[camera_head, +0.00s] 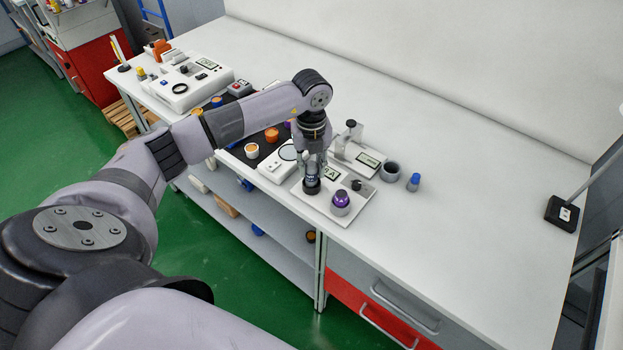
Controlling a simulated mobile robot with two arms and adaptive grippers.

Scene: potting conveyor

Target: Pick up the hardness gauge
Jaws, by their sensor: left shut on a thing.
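My left gripper (314,161) reaches in from the left and points down over a white plate (322,206) near the table's front edge. Its fingers are shut on a small dark upright piece, which I take to be the hardness gauge (312,186). The fingers hide its upper part, and I cannot tell whether it touches the plate. A small display (331,172) shows just right of the fingers. A cup with a purple top (341,200) stands on the plate to the right. My right gripper is not in view.
A white device with a display (367,160) stands behind the plate. A grey ring-shaped cup (390,172) and a blue-topped vial (414,182) stand to the right. A dark conveyor belt (238,154) with several small cups lies left.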

